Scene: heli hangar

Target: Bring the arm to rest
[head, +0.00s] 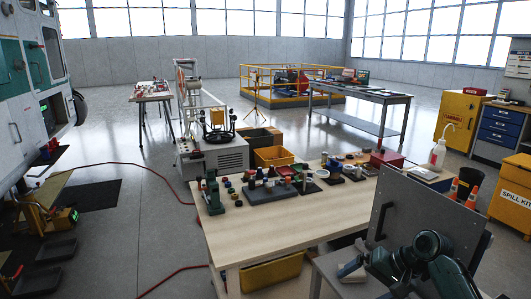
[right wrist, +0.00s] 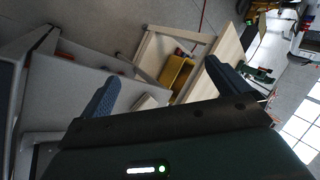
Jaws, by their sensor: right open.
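My right arm (head: 428,250) shows at the lower right of the head view, folded low in front of an upright grey panel. Its gripper is not clearly seen there. In the right wrist view my right gripper (right wrist: 162,72) has its two dark blue fingers spread wide apart, with nothing between them. Beyond the fingers are the floor, a wooden workbench (right wrist: 228,52) and a yellow bin (right wrist: 177,74) beneath it, all tilted in that view. My left arm and gripper are in neither view.
The workbench (head: 290,226) holds several small parts and fixtures along its far side; its near side is bare. The upright grey panel (head: 432,212) stands close to my right arm. A red hose (head: 150,172) crosses the floor at left. A yellow spill-kit bin (head: 513,198) stands at right.

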